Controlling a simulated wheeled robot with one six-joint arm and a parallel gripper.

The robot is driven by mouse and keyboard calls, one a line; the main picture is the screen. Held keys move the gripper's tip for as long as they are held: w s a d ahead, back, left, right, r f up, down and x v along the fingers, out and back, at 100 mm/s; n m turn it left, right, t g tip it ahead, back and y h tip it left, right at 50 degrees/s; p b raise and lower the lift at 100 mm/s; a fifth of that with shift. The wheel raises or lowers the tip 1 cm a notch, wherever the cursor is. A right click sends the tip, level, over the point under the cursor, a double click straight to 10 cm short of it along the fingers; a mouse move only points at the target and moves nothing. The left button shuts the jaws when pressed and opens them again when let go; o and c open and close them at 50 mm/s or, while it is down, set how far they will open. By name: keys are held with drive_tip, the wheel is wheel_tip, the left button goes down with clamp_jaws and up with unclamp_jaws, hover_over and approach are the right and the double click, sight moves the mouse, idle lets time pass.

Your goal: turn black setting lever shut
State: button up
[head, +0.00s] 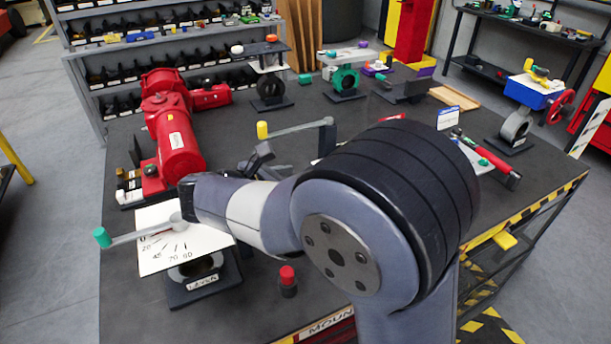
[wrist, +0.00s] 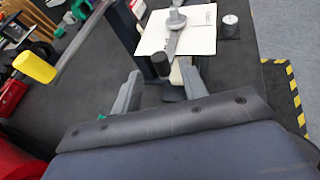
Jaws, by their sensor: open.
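The setting lever (wrist: 174,42) is a grey arm on a round hub over a white plate (wrist: 203,38) in the wrist view. Its black grip (wrist: 160,64) points toward me. My gripper (wrist: 160,84) is open, with one finger on each side of the line to the grip. The grip shows between the fingertips or slightly beyond them; I cannot tell the exact depth or any contact. In the head view my gripper (head: 258,158) is partly visible above the bench, and my arm hides most of the black lever and its plate.
A yellow-tipped lever (head: 296,128) stands close to my gripper; its yellow knob (wrist: 34,67) is left in the wrist view. A teal-tipped lever (head: 128,236) with a dial plate, a red-capped post (head: 288,280) and a red actuator (head: 178,140) stand on the dark bench.

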drive_tip(key=v, duration=0.5)
drive_tip(key=shift+s+a+r, duration=0.1)
drive_tip(key=shift+s+a, duration=0.05)
drive_tip(key=shift+s, duration=0.05)
drive_tip(key=p+x, duration=0.1)
drive_tip(key=x, duration=0.9)
drive_tip(key=shift+w+d, duration=0.15)
drive_tip(key=shift+d, duration=0.05)
drive_tip(key=shift+d+f+b, duration=0.2)
drive_tip(key=shift+f+b, duration=0.2)
drive_tip(key=shift+b, duration=0.05)
drive_tip(key=shift+s+d+r+b, duration=0.2)
drive_tip(key=shift+s+b, duration=0.1)
drive_tip(key=shift+s, duration=0.2)
